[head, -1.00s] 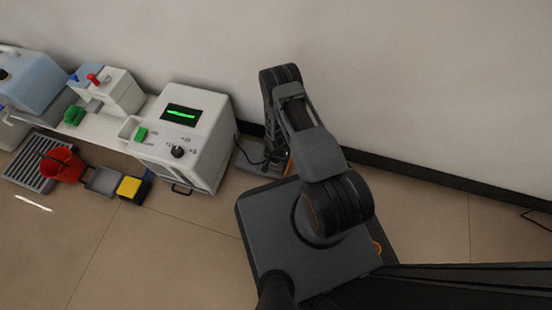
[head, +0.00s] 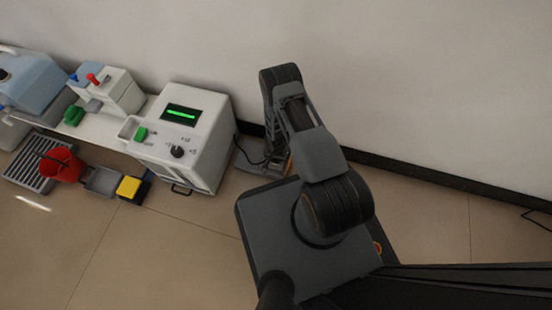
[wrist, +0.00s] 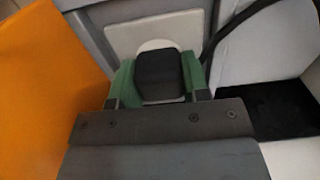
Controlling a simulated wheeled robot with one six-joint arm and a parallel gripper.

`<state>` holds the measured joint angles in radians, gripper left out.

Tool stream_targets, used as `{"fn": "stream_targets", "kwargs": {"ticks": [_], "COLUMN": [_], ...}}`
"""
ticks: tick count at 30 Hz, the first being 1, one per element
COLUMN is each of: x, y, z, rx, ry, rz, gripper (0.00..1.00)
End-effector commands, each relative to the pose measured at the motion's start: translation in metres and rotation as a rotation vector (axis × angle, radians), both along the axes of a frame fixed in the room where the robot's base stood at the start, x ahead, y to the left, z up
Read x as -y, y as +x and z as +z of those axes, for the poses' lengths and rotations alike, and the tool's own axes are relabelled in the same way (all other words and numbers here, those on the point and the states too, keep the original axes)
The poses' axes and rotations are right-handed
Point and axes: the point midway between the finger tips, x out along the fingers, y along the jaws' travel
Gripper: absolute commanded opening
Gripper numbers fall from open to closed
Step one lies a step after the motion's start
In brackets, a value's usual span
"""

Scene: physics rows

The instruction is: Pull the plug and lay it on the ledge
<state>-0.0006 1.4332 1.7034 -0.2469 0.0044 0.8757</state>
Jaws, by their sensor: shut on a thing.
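In the wrist view, my gripper (wrist: 158,80) is shut on a black plug (wrist: 161,73), with a green finger on each side of it. A pale round face (wrist: 157,45) on a light plate (wrist: 126,37) shows right behind the plug. I cannot tell whether the plug is still seated in it. A black cable (wrist: 226,32) curves up at the right. In the head view my arm hides the gripper and the plug. I cannot clearly make out the ledge.
A white machine (head: 205,135) with a green display stands left of my arm, by the wall. A grey base (head: 252,158) and a dark cable lie between them. An orange surface (wrist: 45,90) fills the wrist view's left side.

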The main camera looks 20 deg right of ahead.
Motion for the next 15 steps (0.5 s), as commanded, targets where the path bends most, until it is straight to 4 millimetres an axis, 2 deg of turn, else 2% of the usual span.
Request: {"fn": "stream_targets", "kwargs": {"ticks": [1, 9, 15], "x": [-0.0001, 0.0, -0.0001], "y": [-0.0001, -0.0001, -0.0001], "z": [-0.0001, -0.0001, 0.0015], "rx": [0.0, 0.0, 0.0], "ry": [0.0, 0.0, 0.0], "rz": [0.0, 0.0, 0.0], "gripper": [0.3, 0.04, 0.04]}}
